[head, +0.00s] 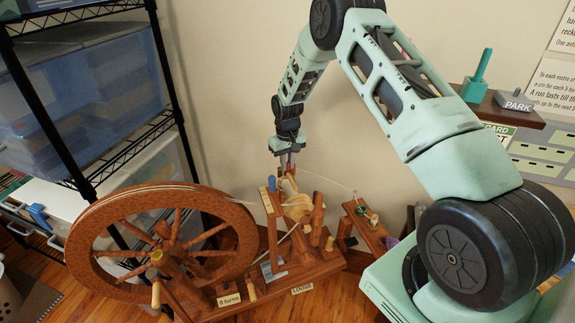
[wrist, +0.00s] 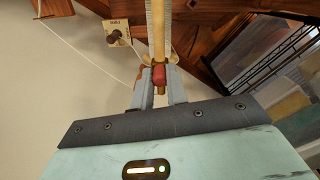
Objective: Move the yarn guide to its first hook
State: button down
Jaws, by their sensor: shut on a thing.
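The wooden spinning wheel (head: 150,232) stands on the floor at the lower left of the head view. Its bobbin (head: 297,207) of pale yarn sits between upright posts. My gripper (head: 287,168) points down just above the bobbin and flyer. In the wrist view my gripper (wrist: 159,78) is shut around a small red piece (wrist: 159,74) on a wooden rod, which I take to be the yarn guide. A pale yarn strand (wrist: 80,45) runs off to the left there. The hooks are too small to tell apart, so I cannot tell which one the guide is at.
A black wire shelf (head: 115,160) with plastic bins (head: 85,85) stands at the left. A wooden stand (head: 367,228) is to the right of the bobbin.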

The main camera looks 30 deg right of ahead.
jog(key=shift+w+d, duration=0.15)
jog(key=shift+w, duration=0.45)
jog(key=shift+r, duration=0.1)
jog(key=c, duration=1.4)
grip_release()
jog(key=shift+s, duration=0.1)
notch_tip(320, 180, up, 17)
jog(key=shift+r+b, duration=0.15)
jog(key=shift+b, duration=0.95)
